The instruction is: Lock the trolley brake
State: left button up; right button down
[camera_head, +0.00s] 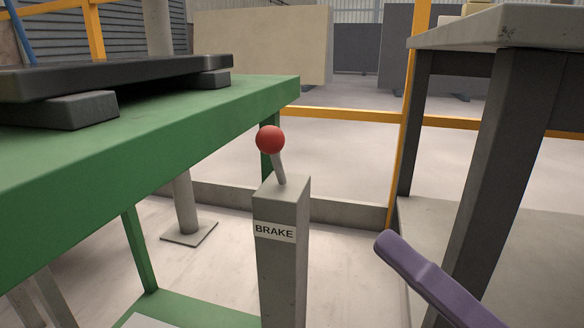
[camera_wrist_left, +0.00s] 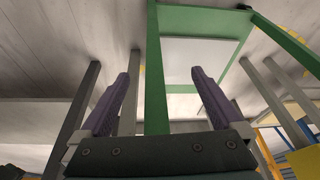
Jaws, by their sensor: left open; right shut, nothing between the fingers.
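The brake post (camera_head: 282,260) is a grey upright column with a white BRAKE label (camera_head: 274,231). A short lever (camera_head: 279,170) with a red ball knob (camera_head: 270,139) rises from its top, tilted slightly left. The green trolley (camera_head: 190,130) stands left of and behind the post. My right gripper (camera_head: 386,242) shows as a purple finger at lower right, shut and empty, apart from the post and lower than the knob. My left gripper (camera_wrist_left: 160,75) shows only in the left wrist view, open, with nothing between its purple fingers; green frame parts show beyond it.
A dark slab (camera_head: 130,72) rests on blocks on the trolley top. A grey table (camera_head: 490,120) with dark legs stands at the right. Yellow rails (camera_head: 345,115) and a low kerb (camera_head: 345,212) cross behind the post. The space around the knob's right side is clear.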

aim_at(280, 147)
pick_arm(q)
jog(key=shift+a+f+b, duration=0.2)
jog(key=shift+f+b, duration=0.45)
pick_arm(e)
jog(key=x, duration=1.1)
jog(key=shift+w, duration=0.15)
pick_arm(q)
jog(key=shift+r, duration=0.15)
pick_arm(e)
jog(key=shift+r, duration=0.1)
